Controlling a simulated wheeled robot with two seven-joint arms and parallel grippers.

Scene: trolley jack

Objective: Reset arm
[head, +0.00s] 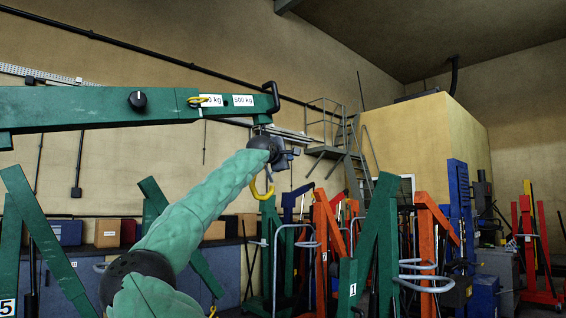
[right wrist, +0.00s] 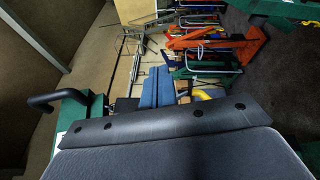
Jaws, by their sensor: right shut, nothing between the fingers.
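My right arm rises in a green sleeve in the head view, and its gripper (head: 288,157) is small, just below the tip of a green crane boom (head: 90,112). The gripper is shut and empty; its blue fingers (right wrist: 155,88) show end-on in the right wrist view. A yellow hook (head: 262,190) hangs below the boom tip, partly behind the wrist. Part of a yellow piece (right wrist: 201,95) also shows beside the fingers in the right wrist view. I cannot tell whether the gripper touches the hook. My left gripper is not in view.
The boom has "500 kg" labels and a black bent handle (head: 271,92) at its tip. Several orange, green and blue cranes (head: 330,245) stand beyond. A metal staircase (head: 340,135) is at the back. Blue cabinets (head: 215,270) line the left wall.

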